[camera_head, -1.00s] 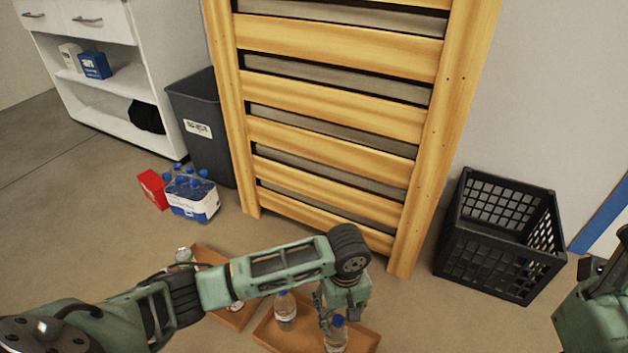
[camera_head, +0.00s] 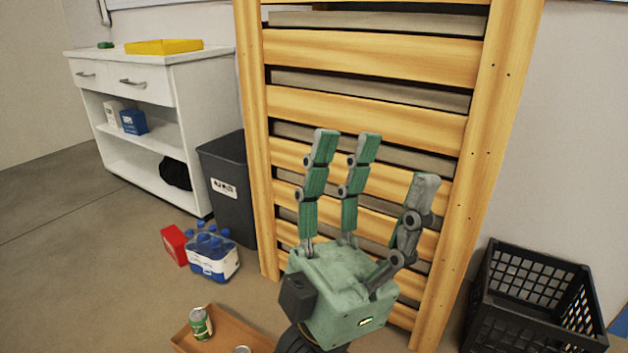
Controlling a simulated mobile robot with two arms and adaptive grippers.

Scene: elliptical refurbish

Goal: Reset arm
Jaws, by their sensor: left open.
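My left gripper (camera_head: 372,165) is raised in the middle of the head view, its fingers pointing up and spread apart. It is open and nothing is between its fingers. It stands in front of the slatted wooden panel and hides part of it. My right gripper is not in view. The rest of my left arm is mostly below the picture.
A tray (camera_head: 245,335) with a green can (camera_head: 200,322) lies at the bottom. A bottle pack (camera_head: 212,256) and red box (camera_head: 174,245) sit beside a grey bin (camera_head: 228,190). A white cabinet (camera_head: 185,85) stands left, a black crate (camera_head: 530,300) right. The wooden panel (camera_head: 375,105) stands behind.

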